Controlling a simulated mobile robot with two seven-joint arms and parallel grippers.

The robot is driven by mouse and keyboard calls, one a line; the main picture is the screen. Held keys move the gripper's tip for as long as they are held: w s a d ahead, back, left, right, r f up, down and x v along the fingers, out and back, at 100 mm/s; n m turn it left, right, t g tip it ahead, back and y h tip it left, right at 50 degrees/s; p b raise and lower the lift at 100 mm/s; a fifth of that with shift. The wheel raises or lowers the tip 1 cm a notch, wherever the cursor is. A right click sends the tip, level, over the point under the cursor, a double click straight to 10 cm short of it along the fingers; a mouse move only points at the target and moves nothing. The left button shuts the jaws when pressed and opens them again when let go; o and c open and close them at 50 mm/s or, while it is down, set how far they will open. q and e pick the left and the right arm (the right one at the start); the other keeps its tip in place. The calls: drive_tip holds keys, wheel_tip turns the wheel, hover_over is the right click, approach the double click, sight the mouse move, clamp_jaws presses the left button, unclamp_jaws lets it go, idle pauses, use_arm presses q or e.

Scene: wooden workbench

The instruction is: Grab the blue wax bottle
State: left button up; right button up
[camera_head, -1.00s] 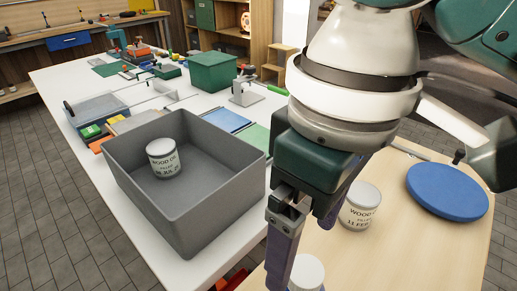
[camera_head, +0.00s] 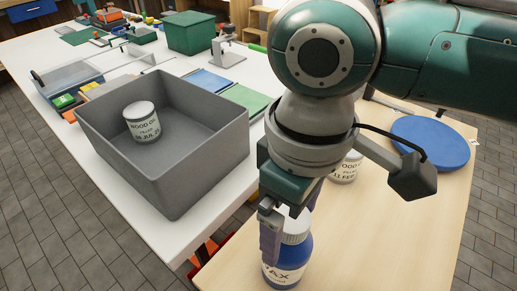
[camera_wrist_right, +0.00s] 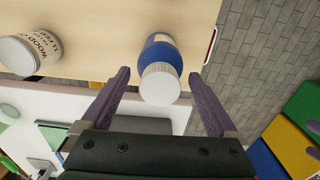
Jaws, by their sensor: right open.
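The blue wax bottle (camera_head: 290,262) has a white lid and a pale label and stands upright on the light wooden bench. In the right wrist view the bottle (camera_wrist_right: 161,55) lies between the two purple fingers, with its white lid towards the gripper. My right gripper (camera_head: 283,235) is open and points down at the bottle in the head view, covering part of its lid and left side. In the wrist view my right gripper (camera_wrist_right: 162,88) shows a gap on both sides of the bottle. My left gripper is not in view.
A wood oil can (camera_head: 345,168) stands behind my right gripper, near a round blue disc (camera_head: 430,143). A grey bin (camera_head: 175,190) on the white table holds another wood oil can (camera_head: 141,122). A green box (camera_head: 191,34) stands farther back.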

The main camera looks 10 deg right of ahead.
clamp_jaws()
idle(0.7)
drive_tip(key=shift+r, duration=0.1)
